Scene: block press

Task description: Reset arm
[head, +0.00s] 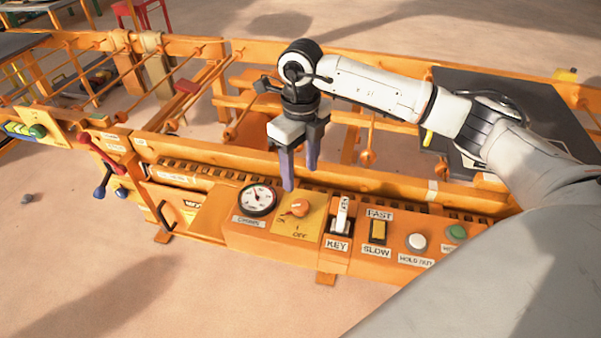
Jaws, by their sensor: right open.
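My right gripper (301,178) reaches in from the right and points down with its purple fingers apart. It is empty and sits above the orange control panel (262,243), behind the orange knob (298,207) on the yellow ON/OFF plate. The white arm (385,88) runs from the gripper to the lower right and covers part of the machine. I cannot tell from this view whether the fingertips touch the panel. My left gripper is not in view.
The panel also has a round gauge (257,199), a KEY switch (342,214), a FAST/SLOW switch (378,231), a white button (417,242) and a green button (456,232). Red and blue levers (101,160) stand at left. Sandy floor lies open in front.

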